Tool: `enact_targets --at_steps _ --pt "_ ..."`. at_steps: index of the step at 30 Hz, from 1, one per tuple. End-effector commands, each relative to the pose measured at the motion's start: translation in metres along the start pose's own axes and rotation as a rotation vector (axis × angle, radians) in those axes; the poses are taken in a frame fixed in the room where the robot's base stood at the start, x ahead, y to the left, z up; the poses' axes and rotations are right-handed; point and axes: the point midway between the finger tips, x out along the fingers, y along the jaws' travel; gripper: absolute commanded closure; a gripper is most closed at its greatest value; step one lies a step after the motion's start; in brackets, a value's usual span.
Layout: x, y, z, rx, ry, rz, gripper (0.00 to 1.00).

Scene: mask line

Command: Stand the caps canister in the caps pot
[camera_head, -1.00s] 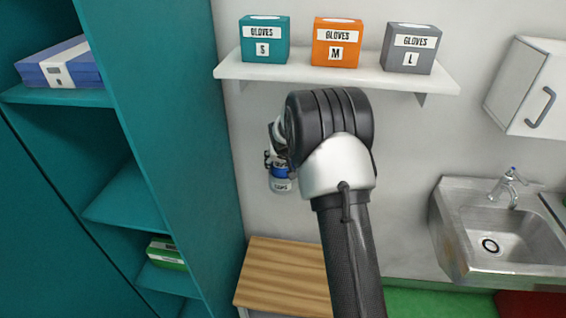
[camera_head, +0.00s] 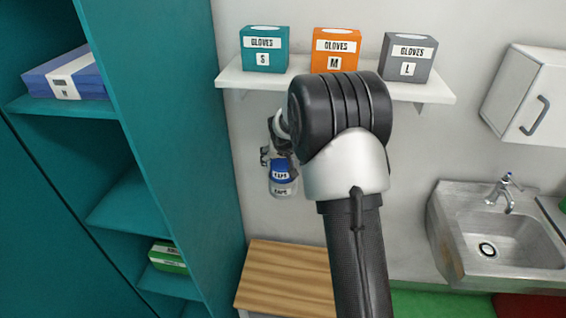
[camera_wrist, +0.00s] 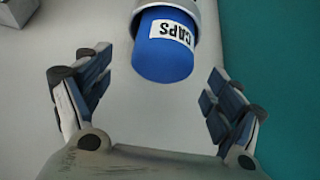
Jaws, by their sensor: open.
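The blue caps canister (camera_head: 281,171) stands in the pale caps pot (camera_head: 284,189) against the wall, left of my arm. Only its upper part shows above the pot; the rest is hidden inside. In the wrist view the canister (camera_wrist: 163,52), with its white CAPS label, juts out of the pale pot rim (camera_wrist: 207,12). My gripper (camera_wrist: 156,98) is open, its fingers spread wide with nothing between them. The canister's end is beyond the fingertips, apart from them. In the head view my gripper is just above the canister, partly hidden by my wrist.
A white shelf (camera_head: 240,79) with teal, orange and grey glove boxes is above my wrist. A teal cabinet (camera_head: 175,130) stands close on the left. A wooden-topped bench (camera_head: 285,275) is below, and a sink (camera_head: 500,235) is at right.

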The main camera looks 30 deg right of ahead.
Motion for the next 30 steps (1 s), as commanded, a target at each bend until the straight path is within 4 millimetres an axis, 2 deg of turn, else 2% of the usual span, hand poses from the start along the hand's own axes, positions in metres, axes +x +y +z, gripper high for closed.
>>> enact_targets --at_steps 1,6,10,17,19,23,26,30 --pt "-0.015 0.0 -0.002 0.0 0.003 -0.001 0.15" --pt "-0.046 0.0 -0.001 0.0 0.001 0.0 0.15" --pt "-0.059 0.0 0.0 0.0 -0.001 0.0 0.15" --pt "-0.071 -0.002 0.001 -0.002 -0.001 -0.001 0.15" --pt "-0.086 -0.004 0.003 -0.01 -0.002 -0.004 0.15" --pt "-0.141 -0.013 0.016 -0.045 -0.013 -0.014 0.15" --pt "-0.195 -0.019 0.041 -0.084 -0.032 -0.027 0.15" --pt "-0.262 -0.024 0.087 -0.141 -0.061 -0.054 0.15"
